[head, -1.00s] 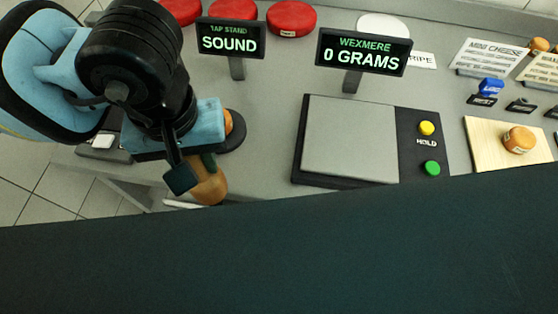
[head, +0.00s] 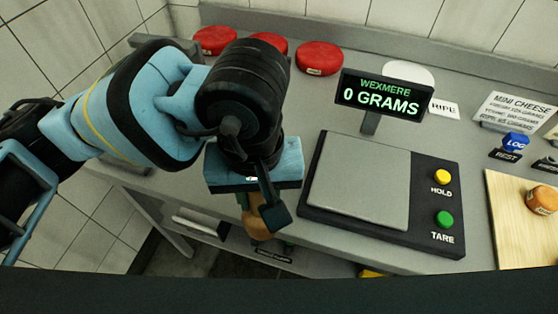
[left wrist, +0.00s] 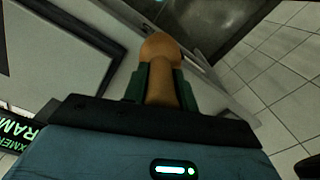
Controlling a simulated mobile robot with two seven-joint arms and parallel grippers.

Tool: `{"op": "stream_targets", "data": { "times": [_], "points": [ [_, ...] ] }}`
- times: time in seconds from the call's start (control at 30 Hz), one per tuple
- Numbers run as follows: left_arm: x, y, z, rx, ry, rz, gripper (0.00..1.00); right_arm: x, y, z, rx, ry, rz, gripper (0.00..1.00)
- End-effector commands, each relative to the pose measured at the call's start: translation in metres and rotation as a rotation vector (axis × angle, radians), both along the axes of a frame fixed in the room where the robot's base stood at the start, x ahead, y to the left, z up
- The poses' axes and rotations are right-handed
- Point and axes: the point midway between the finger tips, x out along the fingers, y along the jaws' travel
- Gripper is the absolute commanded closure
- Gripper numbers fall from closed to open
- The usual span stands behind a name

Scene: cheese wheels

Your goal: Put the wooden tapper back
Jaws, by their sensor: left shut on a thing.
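The wooden tapper (head: 256,222) is a brown piece with a rounded end, held in my left gripper (head: 262,204). In the head view it hangs below the jaws, in front of the counter's front edge. In the left wrist view the tapper (left wrist: 161,62) sits between the two dark green fingers (left wrist: 160,85), its rounded end pointing away from the palm. The tapper's place is not clearly seen. The tap stand is hidden behind my left arm in the head view. My right gripper is not in view.
The scale (head: 358,182), reading 0 GRAMS, stands right of my left gripper. A wooden board (head: 510,235) with a small cheese (head: 543,199) lies further right. Red cheese wheels (head: 319,58) sit at the back. A shelf with a dark label (head: 273,255) shows below the counter edge.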

Motion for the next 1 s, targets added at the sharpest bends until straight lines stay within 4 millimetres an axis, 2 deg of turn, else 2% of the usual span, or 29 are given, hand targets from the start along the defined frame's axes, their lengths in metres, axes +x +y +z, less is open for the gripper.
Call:
{"op": "stream_targets", "data": {
  "times": [0.2,0.43,0.93,1.0],
  "points": [
    [0.045,-0.013,-0.002,0.0,-0.001,0.003,1.0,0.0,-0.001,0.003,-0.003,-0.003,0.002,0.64],
    [0.081,-0.024,-0.007,-0.001,-0.002,0.001,1.0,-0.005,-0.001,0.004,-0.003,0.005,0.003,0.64],
    [0.102,-0.03,-0.009,-0.002,-0.001,0.001,1.0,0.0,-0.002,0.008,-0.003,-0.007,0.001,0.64],
    [0.1,-0.029,-0.02,0.0,0.001,-0.001,1.0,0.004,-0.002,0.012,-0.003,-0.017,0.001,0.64]
  ]
}}
